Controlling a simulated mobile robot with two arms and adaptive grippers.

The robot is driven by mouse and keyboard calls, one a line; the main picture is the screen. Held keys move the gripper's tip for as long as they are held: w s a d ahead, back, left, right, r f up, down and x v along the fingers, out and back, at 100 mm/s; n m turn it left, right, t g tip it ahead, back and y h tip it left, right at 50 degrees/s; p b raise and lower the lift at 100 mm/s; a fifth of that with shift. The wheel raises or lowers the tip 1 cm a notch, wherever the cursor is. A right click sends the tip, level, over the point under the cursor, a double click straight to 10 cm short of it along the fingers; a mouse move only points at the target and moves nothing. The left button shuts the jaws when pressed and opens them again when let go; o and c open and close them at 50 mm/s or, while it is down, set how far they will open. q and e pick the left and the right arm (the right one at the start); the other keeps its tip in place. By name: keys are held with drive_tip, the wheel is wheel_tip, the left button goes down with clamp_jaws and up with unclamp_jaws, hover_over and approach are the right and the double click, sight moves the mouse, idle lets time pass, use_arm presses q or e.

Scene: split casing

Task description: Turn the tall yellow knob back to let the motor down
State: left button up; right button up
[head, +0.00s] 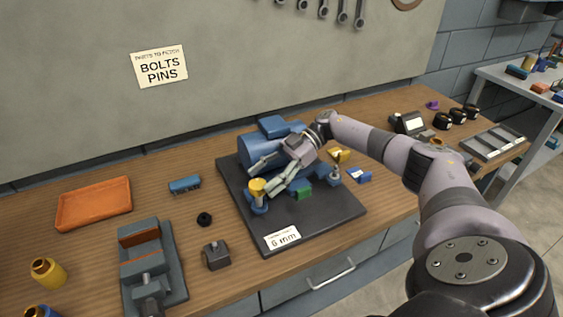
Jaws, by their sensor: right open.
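The tall yellow knob (258,186) stands upright on a blue post at the left front of the dark base plate (315,219). The blue motor (259,150) sits at the back of the plate, partly hidden by my right gripper. My right gripper (260,181) is open, its fingers pointing left and down with their tips close to the knob. One finger is on the motor side and the other on the near right side. I cannot tell whether either touches it. My left gripper is out of view.
A green block (302,194), a blue post (334,178) and a yellow part (340,156) stand on or by the plate, right of my gripper. A grey vise (150,265), orange tray (94,204) and black nut (204,219) lie left. Bare wood separates them.

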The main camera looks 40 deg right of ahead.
drive_tip(key=v, duration=0.9)
drive_tip(key=shift+d, duration=0.2)
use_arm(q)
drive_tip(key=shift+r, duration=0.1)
use_arm(e)
drive_tip(key=shift+a+r, duration=0.1)
drive_tip(key=shift+a, duration=0.05)
